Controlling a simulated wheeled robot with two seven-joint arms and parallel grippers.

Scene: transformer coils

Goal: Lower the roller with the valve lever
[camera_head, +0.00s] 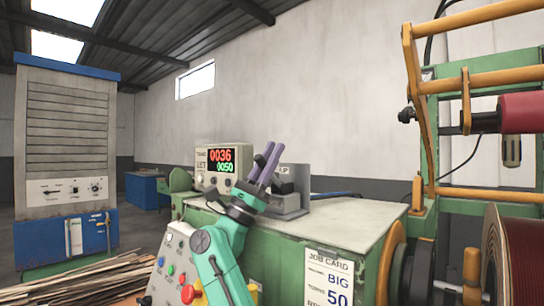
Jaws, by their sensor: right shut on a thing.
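The valve lever's grey block (292,203), with a plate marked "UP", stands on the bench top. My right gripper (272,160), with purple fingers, is at this block and shut on the valve lever. The fingers point up and mostly hide the lever; a small dark piece (259,160) shows beside them. The red roller (520,112) is at the far right, raised on an orange and green frame, above a drum of dark wire (515,255). My left gripper is not in view.
A counter display (222,165) reading 0036 and 0050 stands behind my right gripper. A button panel (175,265) is at the bench's left front. The green bench (350,215) has bare top to the right of the block. A job card (328,277) hangs on its front.

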